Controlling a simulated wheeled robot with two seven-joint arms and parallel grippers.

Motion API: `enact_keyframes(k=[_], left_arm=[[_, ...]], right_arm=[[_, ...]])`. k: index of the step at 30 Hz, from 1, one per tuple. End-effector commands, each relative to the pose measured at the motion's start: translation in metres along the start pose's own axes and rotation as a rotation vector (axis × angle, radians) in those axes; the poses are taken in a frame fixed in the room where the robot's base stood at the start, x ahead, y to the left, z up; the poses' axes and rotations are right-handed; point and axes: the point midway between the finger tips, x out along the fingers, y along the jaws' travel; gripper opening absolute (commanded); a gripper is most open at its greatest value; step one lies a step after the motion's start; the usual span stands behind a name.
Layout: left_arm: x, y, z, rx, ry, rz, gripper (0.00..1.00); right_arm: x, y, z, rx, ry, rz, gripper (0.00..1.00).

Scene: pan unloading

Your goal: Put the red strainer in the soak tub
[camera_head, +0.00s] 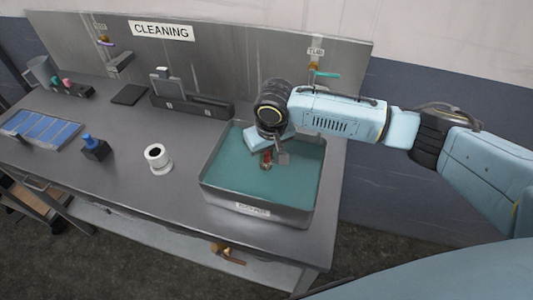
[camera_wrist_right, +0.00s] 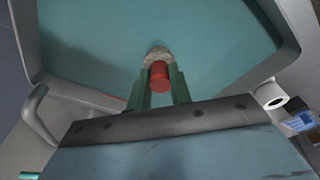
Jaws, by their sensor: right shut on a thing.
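The red strainer (camera_wrist_right: 159,76) is a small red cylinder with a pale, rough end. My right gripper (camera_wrist_right: 158,88) is shut on it, a green finger on each side. In the head view the strainer (camera_head: 267,160) shows small beneath the right gripper (camera_head: 268,152), partly hidden by it. The soak tub (camera_head: 210,176) is a grey rectangular basin filled with teal liquid, with a label on its front. The right gripper and strainer are over the inside of the tub; I cannot tell whether the strainer touches the liquid. My left gripper is not in view.
A white cylinder (camera_head: 158,158) stands left of the tub on the grey counter (camera_head: 185,190). A blue-topped block (camera_head: 95,148) and a blue-panelled tray (camera_head: 40,132) are further left. A dark rack (camera_head: 195,104) stands behind. A turquoise-handled tap (camera_head: 322,75) is at the back wall.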

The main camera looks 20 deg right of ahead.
Motion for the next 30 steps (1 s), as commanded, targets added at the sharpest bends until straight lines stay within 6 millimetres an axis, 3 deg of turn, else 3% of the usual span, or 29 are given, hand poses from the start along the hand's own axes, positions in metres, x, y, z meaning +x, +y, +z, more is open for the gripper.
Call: enact_keyframes(k=[4, 15, 24, 25, 30], left_arm=[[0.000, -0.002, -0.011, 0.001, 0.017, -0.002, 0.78], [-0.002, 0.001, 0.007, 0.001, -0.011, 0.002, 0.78], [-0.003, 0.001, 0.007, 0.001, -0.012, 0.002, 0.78], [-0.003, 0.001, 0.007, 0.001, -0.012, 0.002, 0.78], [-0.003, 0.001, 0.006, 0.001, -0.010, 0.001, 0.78]], right_arm=[[0.010, 0.000, 0.002, 0.000, 0.001, 0.000, 0.00], [0.015, 0.000, 0.003, 0.001, 0.001, -0.001, 0.00], [0.021, 0.000, 0.004, 0.001, 0.001, 0.001, 0.00], [0.021, 0.000, 0.004, 0.001, 0.001, 0.001, 0.23], [0.021, 0.000, 0.004, 0.000, 0.001, 0.001, 0.42]])
